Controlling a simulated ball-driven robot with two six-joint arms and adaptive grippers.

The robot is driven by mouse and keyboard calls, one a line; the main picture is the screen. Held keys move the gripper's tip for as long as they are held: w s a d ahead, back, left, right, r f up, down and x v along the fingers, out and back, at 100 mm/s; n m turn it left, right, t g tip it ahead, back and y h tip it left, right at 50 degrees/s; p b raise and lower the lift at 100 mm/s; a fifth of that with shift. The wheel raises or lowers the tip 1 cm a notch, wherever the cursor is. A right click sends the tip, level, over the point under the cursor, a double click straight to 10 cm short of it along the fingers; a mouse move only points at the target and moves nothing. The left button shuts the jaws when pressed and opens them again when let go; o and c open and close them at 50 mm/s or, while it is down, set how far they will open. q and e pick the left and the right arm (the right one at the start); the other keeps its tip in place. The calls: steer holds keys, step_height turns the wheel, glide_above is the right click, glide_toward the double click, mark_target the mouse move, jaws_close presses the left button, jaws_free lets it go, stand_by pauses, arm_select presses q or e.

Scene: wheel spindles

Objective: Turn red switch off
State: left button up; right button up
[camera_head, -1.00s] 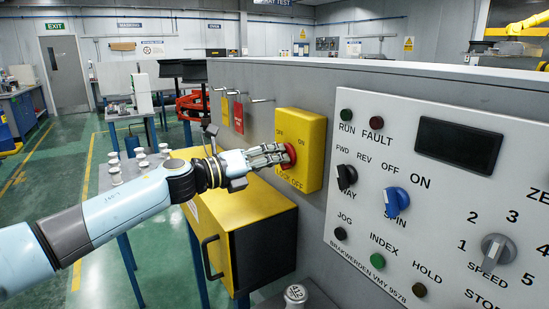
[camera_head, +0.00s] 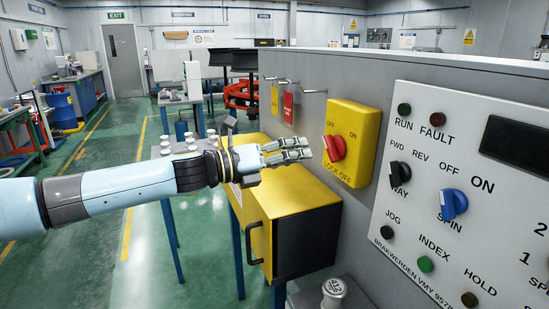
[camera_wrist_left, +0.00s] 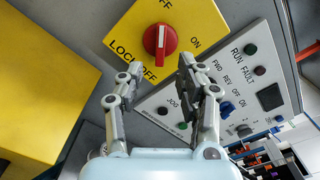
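The red switch (camera_head: 336,147) is a round knob with a raised handle on a yellow plate (camera_head: 362,118) marked OFF, ON and LOCK OFF. In the left wrist view the red switch (camera_wrist_left: 160,41) has a pale line along its handle, which appears to point toward OFF. My left gripper (camera_head: 308,148) is just left of the switch in the head view, apart from it. In the left wrist view my left gripper (camera_wrist_left: 162,65) has its fingers spread with nothing between them, below the knob in the picture. My right gripper is not in view.
A control panel (camera_head: 432,226) with knobs, including a blue one (camera_head: 453,204), is right of the switch. A yellow box (camera_head: 262,195) with a handle is below my left gripper. Yellow and red tags (camera_head: 288,107) hang on hooks left of the plate.

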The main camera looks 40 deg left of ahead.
arm_select(q)
steer(key=shift+v, duration=2.4)
